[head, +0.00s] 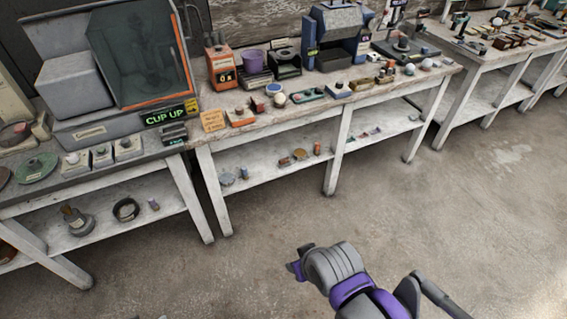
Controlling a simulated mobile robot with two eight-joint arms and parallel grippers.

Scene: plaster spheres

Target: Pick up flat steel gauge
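I cannot make out a flat steel gauge for certain; the small items on the benches are too small to tell. My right arm comes in from the bottom right, over bare floor. Its gripper (296,265) points left, well apart from the benches, and its fingers are mostly hidden behind the wrist. I see nothing held there, but cannot tell whether it is open or shut. My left gripper is not in view.
The middle bench (262,126) carries an orange box (221,66), a purple cup (252,60), a blue-grey machine (338,38) and many small parts. Lower shelves hold loose parts. The floor (420,210) in front is clear.

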